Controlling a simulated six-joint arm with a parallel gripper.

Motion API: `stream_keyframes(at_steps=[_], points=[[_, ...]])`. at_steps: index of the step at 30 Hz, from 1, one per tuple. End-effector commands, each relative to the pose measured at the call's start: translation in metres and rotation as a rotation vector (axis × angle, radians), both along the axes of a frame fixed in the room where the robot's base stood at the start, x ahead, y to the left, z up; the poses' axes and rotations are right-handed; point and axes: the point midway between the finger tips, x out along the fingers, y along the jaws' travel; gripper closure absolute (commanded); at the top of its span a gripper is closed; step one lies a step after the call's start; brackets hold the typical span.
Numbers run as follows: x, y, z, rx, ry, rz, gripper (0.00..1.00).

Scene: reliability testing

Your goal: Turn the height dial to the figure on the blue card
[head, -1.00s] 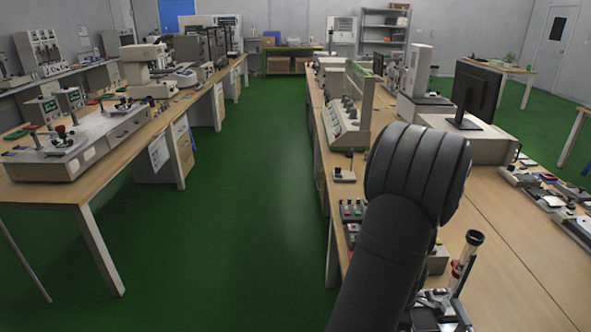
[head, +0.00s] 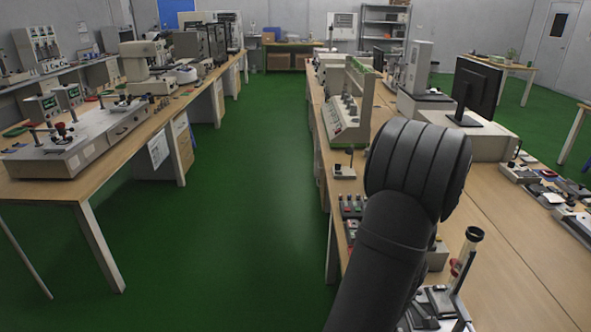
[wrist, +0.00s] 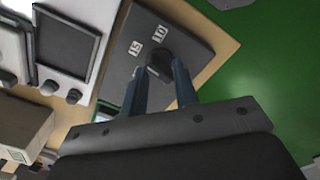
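In the wrist view, a dark round knob (wrist: 160,64), which looks like the dial, stands on a dark grey panel (wrist: 121,68). White labels reading 15 and 10 sit beside the knob, on the side away from my gripper. My gripper (wrist: 161,67) has its two fingers apart, with their tips at either side of the knob. I cannot tell whether they touch it. The knob's pointer is not visible. In the head view my arm hides the gripper and the dial. I cannot make out a blue card in either view.
In the wrist view, a white device with a dark screen (wrist: 68,43) and small knobs stands left of the panel. A beige box (wrist: 20,124) is lower left. The wooden table edge (wrist: 225,46) and green floor (wrist: 275,75) lie right. The head view shows a monitor (head: 477,88) beyond my arm.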

Motion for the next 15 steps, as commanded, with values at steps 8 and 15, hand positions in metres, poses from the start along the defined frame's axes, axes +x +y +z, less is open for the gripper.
stream_keyframes(at_steps=[8,15], points=[[0.0001,-0.0001,0.0001,0.0,0.0,-0.005,0.74],[0.0001,-0.0001,0.0001,0.0,0.0,-0.004,0.66]])
